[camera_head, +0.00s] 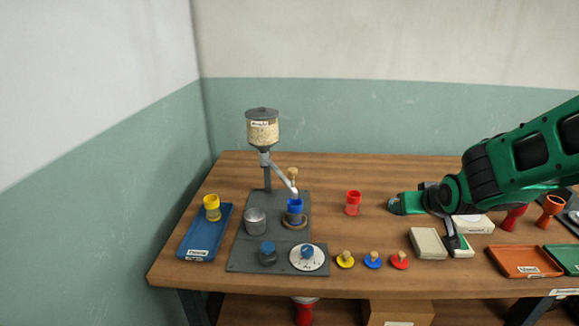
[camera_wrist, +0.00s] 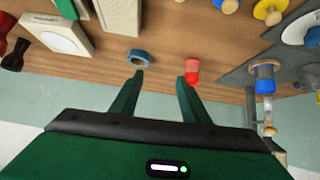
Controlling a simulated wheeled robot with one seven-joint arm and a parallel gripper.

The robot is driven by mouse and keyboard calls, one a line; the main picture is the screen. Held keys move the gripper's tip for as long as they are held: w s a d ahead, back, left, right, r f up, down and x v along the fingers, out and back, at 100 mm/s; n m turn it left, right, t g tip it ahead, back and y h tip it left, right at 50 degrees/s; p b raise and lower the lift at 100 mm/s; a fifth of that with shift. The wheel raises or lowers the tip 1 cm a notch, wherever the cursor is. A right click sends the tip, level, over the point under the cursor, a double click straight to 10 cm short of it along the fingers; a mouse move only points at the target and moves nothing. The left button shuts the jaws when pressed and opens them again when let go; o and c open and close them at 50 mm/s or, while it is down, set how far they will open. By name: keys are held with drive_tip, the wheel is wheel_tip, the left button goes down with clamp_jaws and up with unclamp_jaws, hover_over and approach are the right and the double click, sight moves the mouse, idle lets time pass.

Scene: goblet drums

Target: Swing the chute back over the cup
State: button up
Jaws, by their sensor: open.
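The grey chute (camera_head: 281,174) slants down and right from the hopper post. It has a small wooden knob (camera_head: 293,174), and its white lower end appears above or just behind the blue-rimmed cup (camera_head: 295,207); I cannot tell exactly which. The cup stands in a brown ring on the grey base, and also shows at the right of the wrist view (camera_wrist: 264,78). My gripper (camera_head: 398,206) is well to the right of the chute, apart from it. Its two fingers are spread and empty in the wrist view (camera_wrist: 160,78).
A red cup (camera_head: 353,203) stands between my gripper and the dispenser. A metal cup (camera_head: 255,221) and a dial (camera_head: 307,258) are on the base. A yellow cup (camera_head: 212,208) stands on the blue tray (camera_head: 190,244). Knobbed discs (camera_head: 372,261) line the front.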

drive_tip(key=w+a+r+n+t+y, duration=0.1)
drive_tip(key=w+a+t+y, duration=0.15)
drive_tip(key=a, duration=0.45)
drive_tip(key=w+a+n+t+y, duration=0.1)
drive_tip(key=w+a+n, duration=0.1)
drive_tip(key=w+a, duration=0.35)
drive_tip(key=n+t+y, duration=0.2)
drive_tip(key=t+y, duration=0.1)
drive_tip(key=y, duration=0.2)
approach(295, 172)
drive_tip(key=x, duration=0.4)
drive_tip(key=shift+w+a, duration=0.15)
drive_tip(key=shift+w, duration=0.1)
drive_tip(key=x, duration=1)
drive_tip(key=shift+w, duration=0.35)
drive_tip(key=shift+a+r+t+h, duration=0.1)
drive_tip(key=shift+t+h, duration=0.15)
drive_tip(key=shift+c, duration=0.7)
clamp_jaws()
